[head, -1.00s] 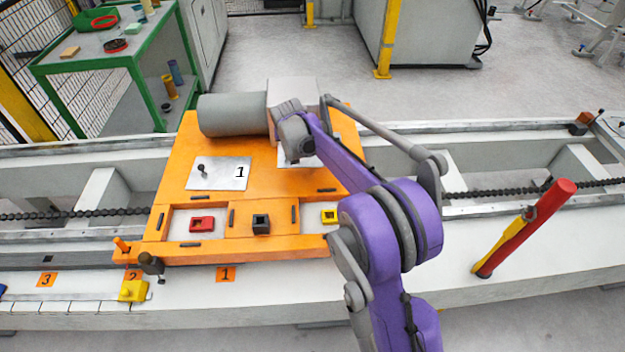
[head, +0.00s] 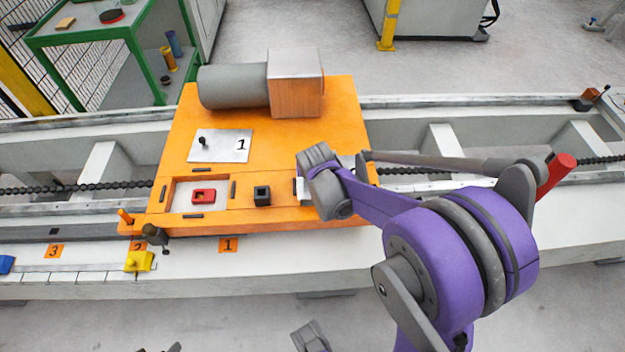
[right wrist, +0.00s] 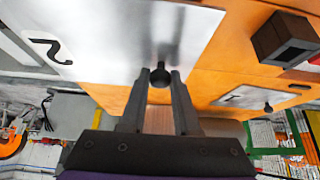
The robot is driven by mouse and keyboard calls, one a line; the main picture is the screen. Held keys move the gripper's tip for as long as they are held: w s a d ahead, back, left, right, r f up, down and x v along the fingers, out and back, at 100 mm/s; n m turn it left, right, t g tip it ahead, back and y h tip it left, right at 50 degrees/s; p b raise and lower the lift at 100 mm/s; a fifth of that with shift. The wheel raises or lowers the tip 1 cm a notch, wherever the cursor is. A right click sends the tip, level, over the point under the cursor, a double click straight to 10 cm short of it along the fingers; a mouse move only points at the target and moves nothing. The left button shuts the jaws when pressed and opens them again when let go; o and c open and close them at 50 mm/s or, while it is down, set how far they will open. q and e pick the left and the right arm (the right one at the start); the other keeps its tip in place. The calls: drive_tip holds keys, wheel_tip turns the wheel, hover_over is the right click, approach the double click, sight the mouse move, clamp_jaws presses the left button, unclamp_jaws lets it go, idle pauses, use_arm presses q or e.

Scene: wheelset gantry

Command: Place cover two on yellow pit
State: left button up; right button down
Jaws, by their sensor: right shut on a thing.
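Cover two, a silver plate marked 2 (right wrist: 95,35), fills the upper left of the right wrist view. My right gripper (right wrist: 160,80) is shut on its dark knob. In the head view the gripper (head: 306,180) is at the right part of the orange top, where the yellow pit was visible earlier. The yellow pit is now hidden behind my gripper and wrist. Only a pale edge of the cover (head: 302,190) shows there; I cannot tell whether it touches the orange top. Dark tips at the head view's bottom edge may be my left gripper; its state is unclear.
Cover one (head: 220,146) lies on the orange platform (head: 345,105). The red block (head: 203,196) sits in an open pit, with a black block (head: 262,196) right of it. A grey cylinder with a box (head: 295,90) stands behind. A red post (head: 555,176) is at the right.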

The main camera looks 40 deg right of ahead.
drive_tip(key=shift+f+b, duration=0.45)
drive_tip(key=shift+f, duration=1.4)
drive_tip(key=shift+f, duration=0.2)
drive_tip(key=c, duration=0.6)
unclamp_jaws()
drive_tip(key=shift+c, duration=0.2)
drive_tip(key=shift+r, duration=0.15)
